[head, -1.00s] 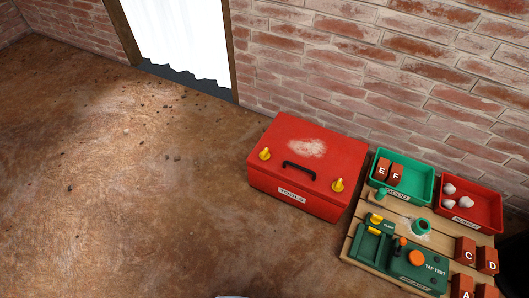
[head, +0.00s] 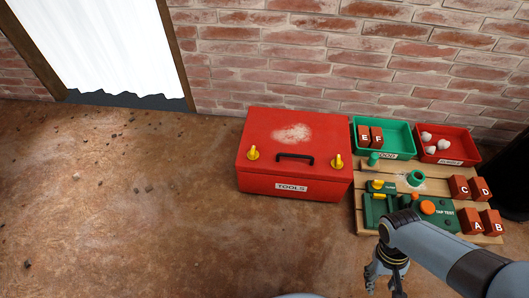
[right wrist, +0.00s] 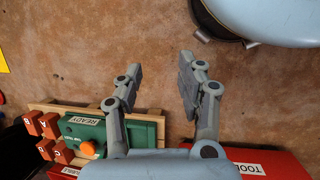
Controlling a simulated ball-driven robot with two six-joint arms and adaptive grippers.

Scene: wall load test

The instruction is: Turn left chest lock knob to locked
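The red tool chest (head: 262,184), labelled TOOLS, stands shut on the floor against the brick wall. Its left yellow lock knob (head: 253,153) is at the left front of the lid; its exact turn is too small to tell. The right yellow knob (head: 338,161) is at the right front, with a black handle (head: 295,156) between them. My right gripper (head: 385,285) is low, in front of the pallet and right of the chest, apart from both. In the right wrist view its fingers (right wrist: 160,71) are spread and empty. My left gripper is not in view.
Right of the chest a wooden pallet (head: 407,175) carries a green test unit (head: 375,209) and bricks C (head: 459,188), D, A and B. Behind it are a green tray (head: 400,135) with bricks E and F, and a red tray (head: 452,147) with white lumps. Floor left of the chest (head: 150,220) is open.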

